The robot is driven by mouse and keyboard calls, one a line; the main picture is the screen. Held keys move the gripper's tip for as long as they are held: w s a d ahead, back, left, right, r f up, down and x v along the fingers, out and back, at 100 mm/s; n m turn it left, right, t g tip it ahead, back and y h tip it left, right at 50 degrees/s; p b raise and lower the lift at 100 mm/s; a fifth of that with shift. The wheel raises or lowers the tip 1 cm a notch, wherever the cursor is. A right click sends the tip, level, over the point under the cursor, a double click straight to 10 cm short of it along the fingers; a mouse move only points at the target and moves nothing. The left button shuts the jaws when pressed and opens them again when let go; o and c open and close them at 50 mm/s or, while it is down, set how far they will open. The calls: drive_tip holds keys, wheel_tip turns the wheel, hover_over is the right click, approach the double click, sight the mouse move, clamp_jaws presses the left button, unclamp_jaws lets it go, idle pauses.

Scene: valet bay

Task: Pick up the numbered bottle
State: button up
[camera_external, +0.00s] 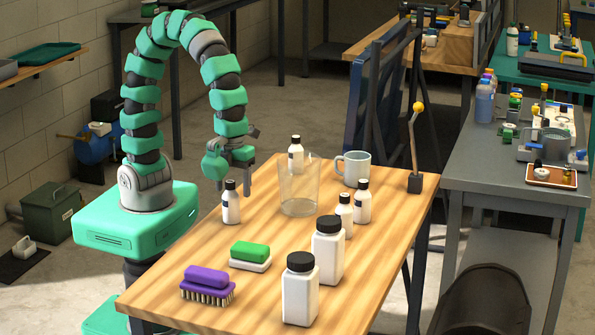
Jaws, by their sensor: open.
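Several white bottles with black caps stand upright on the wooden table (262,222). Small ones stand at the left near my gripper (231,204), at the back (296,157), and as a pair to the right (362,203) (344,217). Two larger white bottles stand nearer the front (328,254) (299,293). Some small ones carry dark marks, but no number is readable, so I cannot tell which is the numbered bottle. My gripper (232,176) is open and empty, pointing down. In the picture it is just above the left small bottle's cap; its exact depth is unclear.
A clear glass (299,190) stands mid-table, close to the back bottle. A grey mug (354,168) and a stand with a yellow knob (415,182) are behind right. A green block (250,251) and purple brush (206,282) lie front left. The front-middle wood is clear.

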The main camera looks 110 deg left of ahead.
sight(231, 200)
drive_tip(key=f, duration=0.1)
drive_tip(key=f+b, duration=0.1)
drive_tip(key=f, duration=0.1)
drive_tip(key=f+b, duration=0.1)
drive_tip(key=shift+s+d+f, duration=0.15)
drive_tip(key=shift+s+f, duration=0.15)
drive_tip(key=shift+f, duration=0.1)
drive_tip(key=shift+r, duration=0.1)
drive_tip(key=c, duration=1.2)
drive_tip(key=shift+o, duration=0.2)
drive_tip(key=shift+r, duration=0.15)
